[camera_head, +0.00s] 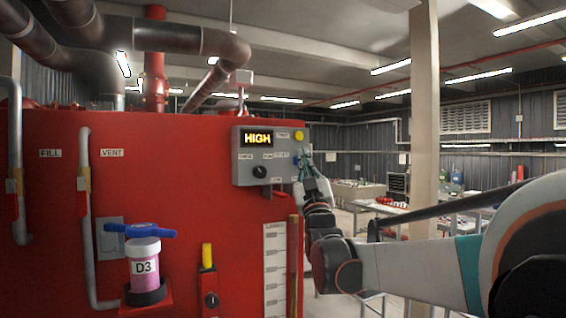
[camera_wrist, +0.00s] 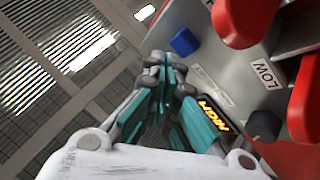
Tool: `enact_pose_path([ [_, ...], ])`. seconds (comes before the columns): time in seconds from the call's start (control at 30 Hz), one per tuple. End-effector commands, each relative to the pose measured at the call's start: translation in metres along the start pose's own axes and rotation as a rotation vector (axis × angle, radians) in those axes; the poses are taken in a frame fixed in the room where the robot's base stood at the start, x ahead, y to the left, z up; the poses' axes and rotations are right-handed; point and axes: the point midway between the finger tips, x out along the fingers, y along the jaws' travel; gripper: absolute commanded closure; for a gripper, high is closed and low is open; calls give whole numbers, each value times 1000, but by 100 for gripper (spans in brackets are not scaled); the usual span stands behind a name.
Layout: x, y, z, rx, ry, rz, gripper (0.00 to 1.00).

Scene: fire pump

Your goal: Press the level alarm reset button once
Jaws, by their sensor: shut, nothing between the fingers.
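The grey level alarm box (camera_head: 242,176) is on the right part of the red tank's front. Its amber display (camera_head: 258,139) reads HIGH, and it also shows in the wrist view (camera_wrist: 213,114). A blue button (camera_wrist: 184,41) stands out from the box face; its label is not legible. In the head view the button is small beside my fingers (camera_head: 295,161). My gripper (camera_head: 303,158) is at the right side of the box. In the wrist view its teal fingers (camera_wrist: 166,60) are shut and empty, with their tips near the blue button; I see no clear contact.
A black knob (camera_head: 260,171) and a yellow lamp (camera_head: 299,135) are on the same box. Red parts (camera_wrist: 303,97) crowd the right of the wrist view. A beige post (camera_head: 424,120) stands to the right. A D3 jar (camera_head: 144,268) sits at lower left.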

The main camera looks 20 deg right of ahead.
Motion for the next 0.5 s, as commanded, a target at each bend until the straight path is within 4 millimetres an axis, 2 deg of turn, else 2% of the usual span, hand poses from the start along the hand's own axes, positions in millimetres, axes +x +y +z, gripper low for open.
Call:
enact_pose_path([
  [0.5, 6, -4, 4, 0, 0, 0, 100],
])
